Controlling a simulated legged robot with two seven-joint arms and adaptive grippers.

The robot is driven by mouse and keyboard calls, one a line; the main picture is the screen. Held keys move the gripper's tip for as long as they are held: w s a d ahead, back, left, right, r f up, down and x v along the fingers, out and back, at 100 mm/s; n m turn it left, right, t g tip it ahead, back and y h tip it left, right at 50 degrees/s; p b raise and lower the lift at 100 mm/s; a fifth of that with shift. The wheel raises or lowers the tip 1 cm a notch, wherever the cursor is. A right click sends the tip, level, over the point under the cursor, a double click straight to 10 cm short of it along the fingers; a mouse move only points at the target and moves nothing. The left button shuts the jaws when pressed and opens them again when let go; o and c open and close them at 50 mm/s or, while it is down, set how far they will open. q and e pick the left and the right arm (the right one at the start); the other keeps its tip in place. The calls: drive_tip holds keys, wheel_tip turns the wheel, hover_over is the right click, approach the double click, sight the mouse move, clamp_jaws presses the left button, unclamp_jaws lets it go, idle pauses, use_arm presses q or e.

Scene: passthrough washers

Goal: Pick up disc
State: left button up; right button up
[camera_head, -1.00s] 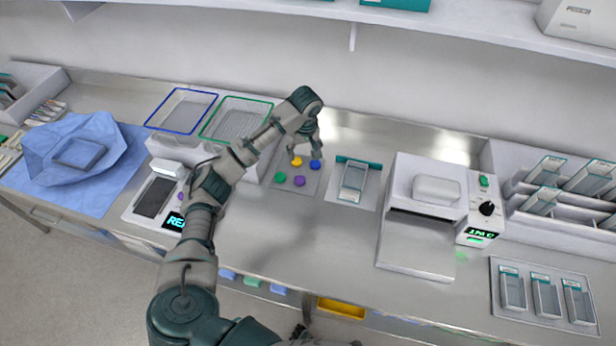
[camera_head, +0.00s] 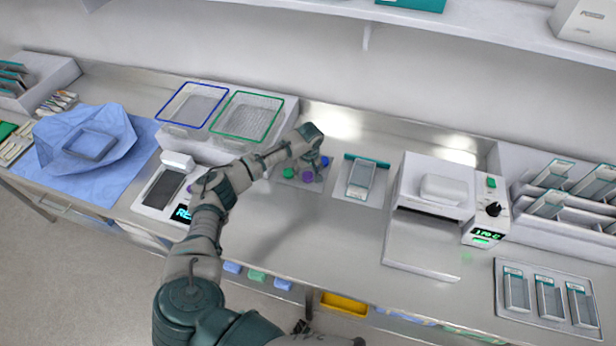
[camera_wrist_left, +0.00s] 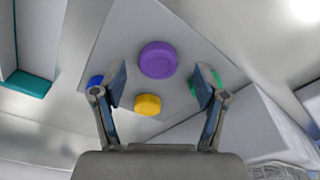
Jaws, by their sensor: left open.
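My left gripper (camera_head: 314,172) is open above the grey pad with the small round discs. In the left wrist view its fingers (camera_wrist_left: 160,86) are spread, with nothing between them in their grip. The purple disc (camera_wrist_left: 158,60) lies ahead between the fingertips, and the yellow disc (camera_wrist_left: 148,104) lies nearer the palm. The blue disc (camera_wrist_left: 95,81) and green disc (camera_wrist_left: 194,84) are partly hidden behind the fingers. In the head view the green disc (camera_head: 289,173), purple disc (camera_head: 308,177) and blue disc (camera_head: 325,161) show; the yellow one is hidden by my gripper. My right gripper is not in view.
Blue-rimmed (camera_head: 191,108) and green-rimmed baskets (camera_head: 247,117) stand behind my left arm. A slide tray (camera_head: 360,179) and a white heated device (camera_head: 430,210) stand right. Bare steel lies in front.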

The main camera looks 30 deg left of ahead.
use_arm(q)
drive_tip(key=shift+w+a+f, duration=0.1)
drive_tip(key=shift+a+f, duration=0.05)
drive_tip(key=shift+f, duration=0.3)
drive_tip(key=shift+w+a+f, duration=0.1)
drive_tip(key=shift+f, duration=0.35)
drive_tip(key=shift+s+d+r, duration=0.1)
drive_tip(key=shift+d, duration=0.15)
drive_tip(key=shift+c, duration=1.2)
drive_tip(key=shift+d+r, duration=0.15)
drive_tip(key=shift+d, duration=0.1)
drive_tip(key=c, duration=0.8)
drive_tip(key=shift+a, duration=0.1)
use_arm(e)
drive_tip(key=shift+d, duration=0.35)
use_arm(q)
drive_tip(key=shift+a, duration=0.1)
